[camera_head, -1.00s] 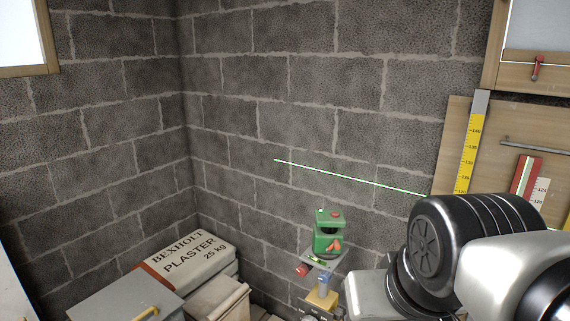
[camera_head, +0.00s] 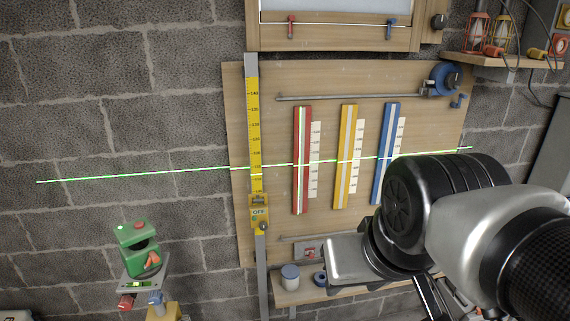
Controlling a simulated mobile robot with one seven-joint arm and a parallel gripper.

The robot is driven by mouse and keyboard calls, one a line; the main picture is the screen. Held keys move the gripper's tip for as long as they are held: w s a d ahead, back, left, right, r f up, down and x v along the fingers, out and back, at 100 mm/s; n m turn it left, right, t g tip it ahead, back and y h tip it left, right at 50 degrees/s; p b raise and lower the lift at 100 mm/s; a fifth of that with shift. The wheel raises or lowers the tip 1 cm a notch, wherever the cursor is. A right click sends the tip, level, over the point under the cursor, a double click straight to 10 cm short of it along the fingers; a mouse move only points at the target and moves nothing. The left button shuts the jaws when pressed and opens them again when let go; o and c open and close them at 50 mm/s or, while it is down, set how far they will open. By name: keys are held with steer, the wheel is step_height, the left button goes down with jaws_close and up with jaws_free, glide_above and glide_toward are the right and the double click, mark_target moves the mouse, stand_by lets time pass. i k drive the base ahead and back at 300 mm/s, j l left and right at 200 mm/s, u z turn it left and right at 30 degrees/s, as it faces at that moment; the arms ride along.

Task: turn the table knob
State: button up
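A green laser level (camera_head: 137,250) with red parts stands at the lower left on a small grey table (camera_head: 150,272). A green bubble vial (camera_head: 138,284) shows at the table's front edge. Below the table are a red knob (camera_head: 125,302) and a blue knob (camera_head: 156,297), above a yellow part of the stand (camera_head: 163,312). I cannot tell which one the task means. My arm fills the lower right, well to the right of the knobs. My gripper's fingertips cannot be made out in this view.
A thin green laser line (camera_head: 200,170) runs slightly tilted across the wall and wooden board (camera_head: 375,78).

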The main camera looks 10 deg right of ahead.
mark_target(155, 297)
steer(key=u, duration=1.15)
steer(key=i+j+u, duration=0.15)
steer(key=k+j+z, duration=0.15)
steer(key=l+u, duration=0.25)
steer(key=u, duration=0.15)
steer(key=l+u, duration=0.2)
steer(key=u, duration=0.2)
steer(key=k, duration=0.05)
